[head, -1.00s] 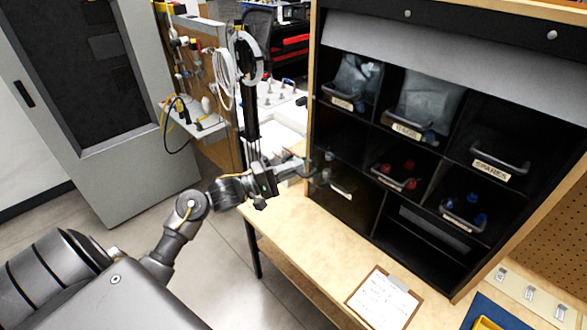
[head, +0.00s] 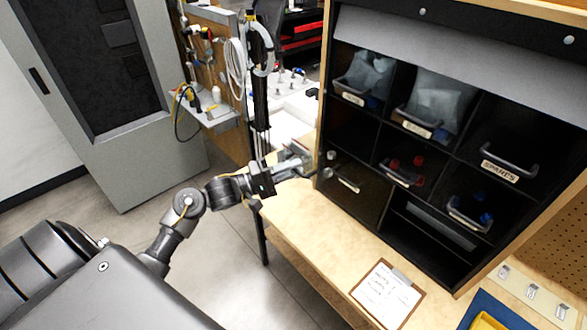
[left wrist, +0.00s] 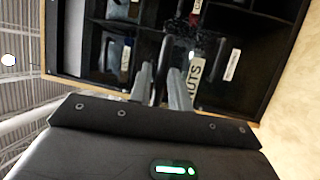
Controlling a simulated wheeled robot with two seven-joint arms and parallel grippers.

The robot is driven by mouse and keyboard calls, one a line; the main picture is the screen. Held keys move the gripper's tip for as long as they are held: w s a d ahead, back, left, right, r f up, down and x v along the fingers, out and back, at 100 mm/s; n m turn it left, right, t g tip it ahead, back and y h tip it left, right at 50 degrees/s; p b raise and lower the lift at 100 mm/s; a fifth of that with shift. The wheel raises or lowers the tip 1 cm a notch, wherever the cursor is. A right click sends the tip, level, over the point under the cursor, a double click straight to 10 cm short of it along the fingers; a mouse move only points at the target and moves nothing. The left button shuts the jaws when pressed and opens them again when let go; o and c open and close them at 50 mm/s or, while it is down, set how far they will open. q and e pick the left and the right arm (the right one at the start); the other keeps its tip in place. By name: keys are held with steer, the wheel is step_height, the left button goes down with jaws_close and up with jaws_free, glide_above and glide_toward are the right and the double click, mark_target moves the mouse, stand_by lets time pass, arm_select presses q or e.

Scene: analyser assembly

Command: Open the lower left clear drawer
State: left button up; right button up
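The lower left clear drawer (head: 362,200) sits closed, as far as I can tell, in the bottom left of the black cabinet. Its pale label and handle (head: 348,185) show on its front. A label reading NUTS (left wrist: 195,78) shows just beyond the fingers. My right gripper is out of view.
The black cabinet (head: 385,152) holds several other labelled bins. A clipboard (head: 388,293) lies on the wooden bench (head: 300,225) in front. A tool panel (head: 210,55) and a grey machine cabinet (head: 160,150) stand at the left.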

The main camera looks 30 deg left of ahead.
arm_select(q)
steer(key=b+v, duration=0.2)
steer(key=v, duration=0.8)
steer(key=shift+s+b, duration=0.2)
steer(key=shift+b, duration=0.2)
steer(key=shift+f, duration=0.1)
